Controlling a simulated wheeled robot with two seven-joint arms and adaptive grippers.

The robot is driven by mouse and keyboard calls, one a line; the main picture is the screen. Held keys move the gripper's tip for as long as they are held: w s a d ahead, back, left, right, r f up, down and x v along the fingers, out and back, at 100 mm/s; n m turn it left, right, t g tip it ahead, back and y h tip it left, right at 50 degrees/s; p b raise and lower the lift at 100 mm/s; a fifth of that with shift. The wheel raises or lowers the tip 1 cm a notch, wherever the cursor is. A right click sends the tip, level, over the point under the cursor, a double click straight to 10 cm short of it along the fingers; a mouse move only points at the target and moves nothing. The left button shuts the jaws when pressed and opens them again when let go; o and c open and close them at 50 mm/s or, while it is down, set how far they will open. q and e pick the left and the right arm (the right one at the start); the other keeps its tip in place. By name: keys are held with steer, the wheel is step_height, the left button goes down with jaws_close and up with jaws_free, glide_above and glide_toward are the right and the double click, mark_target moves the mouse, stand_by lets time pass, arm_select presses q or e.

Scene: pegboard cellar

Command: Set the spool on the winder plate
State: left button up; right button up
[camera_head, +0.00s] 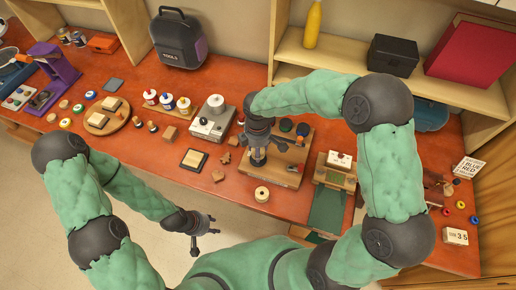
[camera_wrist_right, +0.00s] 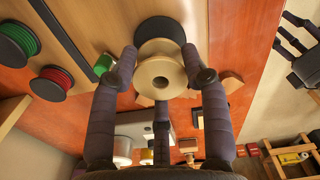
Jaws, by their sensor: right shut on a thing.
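My right gripper (camera_wrist_right: 160,75) is shut on a cream wooden spool (camera_wrist_right: 158,80), its round end with a centre hole facing the wrist camera. In the head view this gripper (camera_head: 258,160) points down over the wooden spool board; the held spool is hard to make out there. A dark disc (camera_wrist_right: 160,28) shows beyond the spool in the wrist view; I cannot tell whether they touch. A grey box with a round silvery plate (camera_head: 214,103) on top, seemingly the winder, stands left of the gripper, apart from it. My left gripper (camera_head: 203,227) is open and empty, off the table's front edge.
Green (camera_wrist_right: 16,45) and red (camera_wrist_right: 52,83) thread spools sit on the board. Another pale spool (camera_head: 262,194) stands near the front edge.

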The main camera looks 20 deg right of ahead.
steer(key=shift+f+b, duration=0.7)
steer(key=shift+f, duration=0.65)
stand_by(1.5)
stand_by(0.6)
steer(key=o, duration=0.9)
steer(key=shift+o, duration=0.3)
steer(key=o, duration=0.3)
steer(key=shift+o, duration=0.2)
steer(key=shift+r, duration=0.1)
